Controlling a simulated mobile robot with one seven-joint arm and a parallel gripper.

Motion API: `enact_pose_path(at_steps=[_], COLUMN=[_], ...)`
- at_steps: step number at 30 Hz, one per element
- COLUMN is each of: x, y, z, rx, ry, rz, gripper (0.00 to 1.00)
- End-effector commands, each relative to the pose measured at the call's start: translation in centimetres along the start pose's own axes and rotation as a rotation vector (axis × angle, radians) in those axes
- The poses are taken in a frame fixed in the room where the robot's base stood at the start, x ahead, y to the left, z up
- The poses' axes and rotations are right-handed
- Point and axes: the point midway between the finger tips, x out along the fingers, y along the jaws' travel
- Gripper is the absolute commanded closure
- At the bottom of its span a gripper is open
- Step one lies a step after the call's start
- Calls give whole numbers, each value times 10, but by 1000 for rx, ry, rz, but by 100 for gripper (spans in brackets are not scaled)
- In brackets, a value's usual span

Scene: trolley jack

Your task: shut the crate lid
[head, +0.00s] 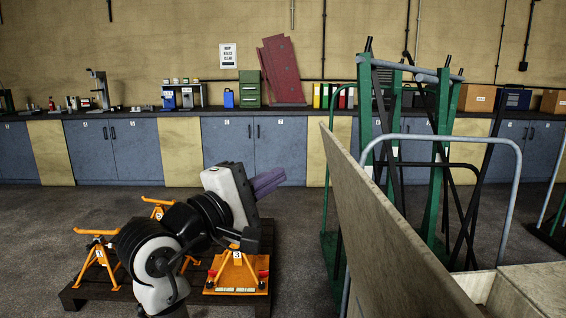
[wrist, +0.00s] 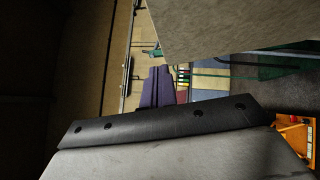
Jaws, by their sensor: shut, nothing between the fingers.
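The crate lid (head: 392,225) is a large pale wooden panel. It stands raised and open, leaning at the left side of the crate (head: 540,284), whose pale rim shows at the lower right of the head view. Most of the crate and its inside are hidden or out of frame. The lid also fills the upper right of the wrist view (wrist: 235,25). My gripper (head: 281,174), with purple fingers, is shut and empty, to the left of the lid in the head view with a visible gap. Its fingers also show in the wrist view (wrist: 160,76).
A dark pallet (head: 75,292) with orange jack stands (head: 98,252) lies below my arm. A green metal rack (head: 442,160) with dark bars and a grey trolley handle (head: 518,165) stand behind the lid. A workbench (head: 180,113) with blue cabinets lines the back wall. Floor beyond the pallet is clear.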

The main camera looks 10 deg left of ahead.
Motion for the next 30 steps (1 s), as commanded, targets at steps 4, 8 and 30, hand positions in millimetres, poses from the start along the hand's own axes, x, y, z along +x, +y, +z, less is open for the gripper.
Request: enact_pose_path(at_steps=[4,8,30], x=[32,60,110], y=[2,2,0], z=[1,1,28], rx=[0,0,3], ry=[-2,-2,3], rz=[-2,-1,3], gripper=[100,100,100])
